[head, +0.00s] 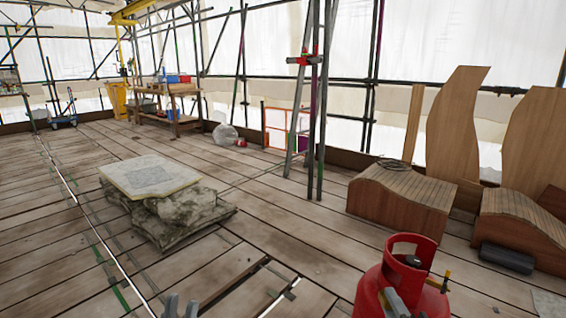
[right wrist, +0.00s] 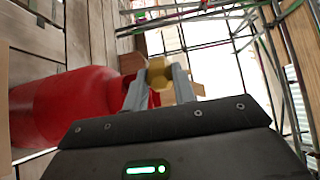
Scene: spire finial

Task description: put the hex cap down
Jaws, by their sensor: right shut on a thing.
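The hex cap (right wrist: 158,72) is a small yellow, brass-like piece. In the right wrist view it sits between the fingertips of my right gripper (right wrist: 160,84), which is shut on it. Behind the fingers is another yellowish part, which I cannot identify. In the head view my right gripper (head: 402,302) shows as grey fingers in front of the red gas cylinder (head: 372,284). I cannot tell whether it touches the cylinder. My left gripper (head: 181,307) shows only its two fingertips at the bottom edge, apart, with nothing visible between them.
A pale slab (head: 150,175) lies on stacked stone and sacks at left centre. Scaffold poles and a ladder (head: 298,120) rise mid-view. A workbench (head: 170,100) stands far back. The plank floor between is mostly clear.

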